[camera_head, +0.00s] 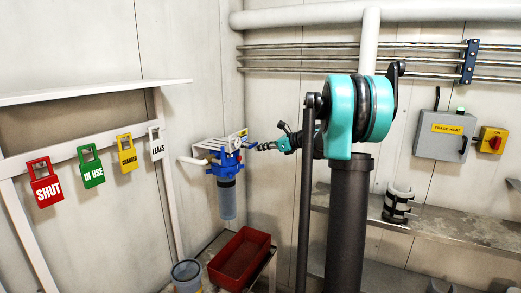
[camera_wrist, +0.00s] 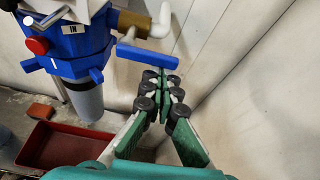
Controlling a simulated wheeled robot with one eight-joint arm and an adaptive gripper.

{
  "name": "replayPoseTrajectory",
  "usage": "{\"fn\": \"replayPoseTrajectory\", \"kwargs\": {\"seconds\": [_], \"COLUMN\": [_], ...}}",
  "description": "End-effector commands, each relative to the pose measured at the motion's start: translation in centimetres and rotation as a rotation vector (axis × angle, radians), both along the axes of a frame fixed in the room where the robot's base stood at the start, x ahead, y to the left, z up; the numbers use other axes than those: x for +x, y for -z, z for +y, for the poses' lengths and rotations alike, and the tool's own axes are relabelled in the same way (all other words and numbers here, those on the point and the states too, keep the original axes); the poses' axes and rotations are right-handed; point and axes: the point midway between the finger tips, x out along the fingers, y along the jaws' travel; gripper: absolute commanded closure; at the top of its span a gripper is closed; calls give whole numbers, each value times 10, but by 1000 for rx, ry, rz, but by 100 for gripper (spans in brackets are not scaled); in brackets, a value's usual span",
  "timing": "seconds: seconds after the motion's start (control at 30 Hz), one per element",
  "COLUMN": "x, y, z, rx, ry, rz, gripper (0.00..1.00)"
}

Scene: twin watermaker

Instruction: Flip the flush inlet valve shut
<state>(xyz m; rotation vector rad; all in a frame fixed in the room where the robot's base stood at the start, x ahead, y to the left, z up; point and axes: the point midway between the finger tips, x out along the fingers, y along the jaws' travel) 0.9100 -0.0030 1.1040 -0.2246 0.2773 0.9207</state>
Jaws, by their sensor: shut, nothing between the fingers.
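The flush inlet valve has a blue lever handle (camera_wrist: 150,56) and a brass body (camera_wrist: 132,22) next to the "IN" mark on the blue filter head (camera_wrist: 75,48). In the wrist view the lever lies crosswise, sloping slightly down to the right. My gripper (camera_wrist: 165,76) is shut and empty, its tips at the lever's right part; I cannot tell whether they touch. In the head view the filter head (camera_head: 224,163) hangs at the wall corner with a clear bowl (camera_head: 227,198) below. My gripper (camera_head: 262,146) is just right of it, and the lever is too small there to read.
A red bin (camera_head: 240,257) and a grey bucket (camera_head: 187,276) stand below the filter. Coloured tags, including a red SHUT tag (camera_head: 46,190), hang on the left rail. A white pipe (camera_wrist: 160,20) meets the brass body. A grey trace heat box (camera_head: 444,135) is on the right wall.

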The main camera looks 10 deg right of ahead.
Motion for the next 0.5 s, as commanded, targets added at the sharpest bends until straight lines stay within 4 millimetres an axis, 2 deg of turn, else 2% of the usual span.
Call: {"fn": "replayPoseTrajectory", "kwargs": {"seconds": [0.27,0.5], "x": [0,1], "y": [-4,-11], "z": [0,0], "rx": [-40,-133], "ry": [-1,0], "rz": [-55,-185], "gripper": [100,100]}}
